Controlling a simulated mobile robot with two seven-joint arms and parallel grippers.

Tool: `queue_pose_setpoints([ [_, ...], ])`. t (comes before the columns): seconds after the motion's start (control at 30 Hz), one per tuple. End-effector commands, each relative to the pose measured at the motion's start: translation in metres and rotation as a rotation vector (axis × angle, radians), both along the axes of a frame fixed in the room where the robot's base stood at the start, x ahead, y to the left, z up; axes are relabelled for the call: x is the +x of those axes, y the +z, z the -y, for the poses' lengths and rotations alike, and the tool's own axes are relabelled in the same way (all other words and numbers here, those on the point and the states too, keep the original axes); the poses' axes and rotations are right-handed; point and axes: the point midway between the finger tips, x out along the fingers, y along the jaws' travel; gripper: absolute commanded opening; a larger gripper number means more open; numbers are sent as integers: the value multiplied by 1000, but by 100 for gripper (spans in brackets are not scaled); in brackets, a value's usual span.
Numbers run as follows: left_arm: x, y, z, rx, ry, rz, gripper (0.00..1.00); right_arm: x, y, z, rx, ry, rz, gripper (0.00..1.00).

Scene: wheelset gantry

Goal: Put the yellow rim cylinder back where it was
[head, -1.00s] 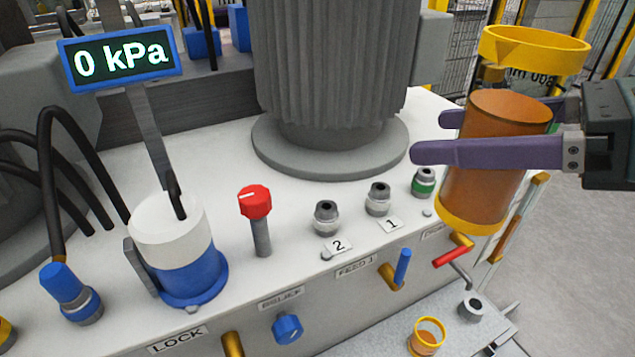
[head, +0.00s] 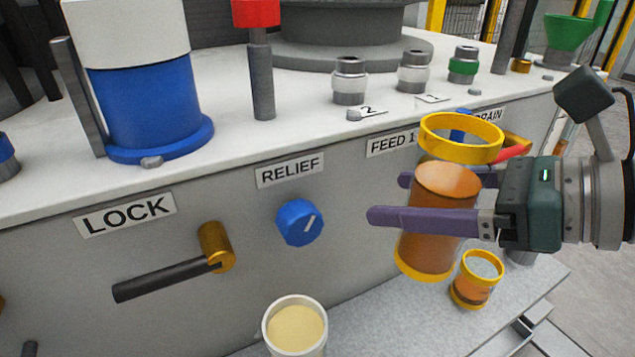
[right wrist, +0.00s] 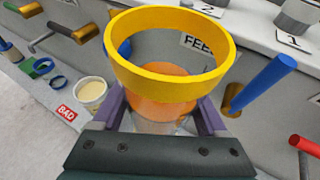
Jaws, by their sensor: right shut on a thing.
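The yellow rim cylinder (head: 437,235) is clear-walled, with a yellow ring at its top, a yellow base and orange contents partway up. My right gripper (head: 388,198) is shut on it, with purple fingers on either side of the body. The cylinder is roughly upright, in front of the grey panel below the FEED 1 label. In the right wrist view its yellow rim (right wrist: 170,87) shows large between the fingers; its base is hidden there. My left gripper is not in view.
A small yellow-rimmed cup (head: 474,282) stands on the low shelf (head: 535,285), right of the held cylinder. A cream-filled cup (head: 296,328) stands left of it. A blue RELIEF knob (head: 299,222) and LOCK handle (head: 170,278) stick out from the panel. A red BAD label (right wrist: 66,114) lies beyond.

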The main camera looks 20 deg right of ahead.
Motion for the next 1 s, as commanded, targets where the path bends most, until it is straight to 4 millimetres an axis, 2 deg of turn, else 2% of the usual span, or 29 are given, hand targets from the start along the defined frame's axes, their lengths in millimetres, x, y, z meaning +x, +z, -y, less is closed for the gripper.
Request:
queue_pose_setpoints([
  [0.03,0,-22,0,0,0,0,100,0,-26,0,2,-1,-1,0],
  [0.1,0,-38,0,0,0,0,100,0,-49,0,1,0,-2,0],
  [0.33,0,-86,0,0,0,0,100,0,-112,0,0,0,0,0],
  [0.43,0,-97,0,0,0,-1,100,0,-127,0,0,0,0,0],
  [0.67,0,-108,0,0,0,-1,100,0,-141,0,-1,0,0,0],
  [0.87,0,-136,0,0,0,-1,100,0,-175,0,0,0,0,0],
  [1.0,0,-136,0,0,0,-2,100,0,-176,0,0,0,0,0],
])
